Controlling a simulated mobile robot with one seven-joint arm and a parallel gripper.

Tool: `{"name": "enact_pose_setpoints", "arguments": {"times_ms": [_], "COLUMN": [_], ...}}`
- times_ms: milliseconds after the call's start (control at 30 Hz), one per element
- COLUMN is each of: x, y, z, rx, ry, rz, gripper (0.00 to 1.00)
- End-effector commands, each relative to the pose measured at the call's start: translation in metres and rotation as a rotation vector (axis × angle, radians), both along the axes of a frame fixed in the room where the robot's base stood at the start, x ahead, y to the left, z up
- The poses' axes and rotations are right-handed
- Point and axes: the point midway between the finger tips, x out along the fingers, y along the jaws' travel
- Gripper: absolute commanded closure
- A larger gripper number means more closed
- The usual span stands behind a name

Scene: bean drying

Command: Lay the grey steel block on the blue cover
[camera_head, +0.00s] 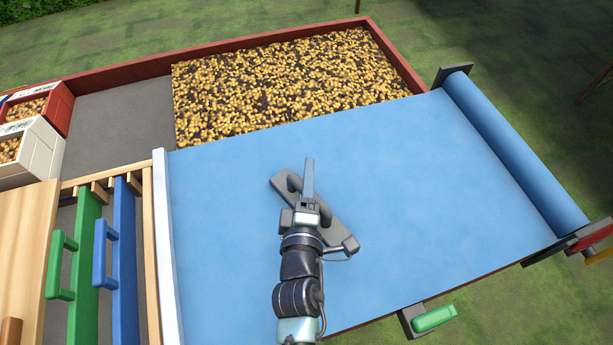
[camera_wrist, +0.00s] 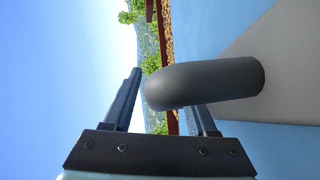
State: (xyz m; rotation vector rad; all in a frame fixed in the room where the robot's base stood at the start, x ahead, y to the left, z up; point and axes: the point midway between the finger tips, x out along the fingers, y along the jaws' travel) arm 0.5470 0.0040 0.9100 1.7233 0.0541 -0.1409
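The grey steel block (camera_head: 334,229) lies on the blue cover (camera_head: 225,215), near its middle, long side slanting down to the right. A dark grey rounded handle stands up from it; the handle also shows large in the wrist view (camera_wrist: 205,84). My gripper (camera_head: 308,180) is over the block at its handle and hides part of it in the head view. In the wrist view its two fingers are spread apart. The handle's rounded end reaches between them and covers most of one finger; a gap shows beside the other. Whether a finger touches the handle is unclear.
The cover runs from a white bar (camera_head: 167,245) to a blue roll (camera_head: 515,150) at right. Uncovered beans (camera_head: 285,80) lie beyond it. Green (camera_head: 85,265) and blue (camera_head: 124,260) handled boards and bean boxes (camera_head: 33,150) are at left. The cover around the block is clear.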

Motion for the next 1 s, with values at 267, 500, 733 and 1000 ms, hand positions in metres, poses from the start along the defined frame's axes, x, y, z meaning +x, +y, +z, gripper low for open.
{"name": "enact_pose_setpoints", "arguments": {"times_ms": [267, 500, 733, 1000], "x": [0.000, -0.027, -0.071, -0.108], "y": [0.000, 0.001, 0.003, 0.004], "z": [0.003, 0.004, 0.009, 0.014], "rx": [0.000, 0.000, 0.000, 0.000], "ry": [0.000, 0.003, 0.003, 0.003], "rz": [0.000, -0.001, -0.001, -0.002], "gripper": [0.43, 0.43, 0.43, 0.43]}}
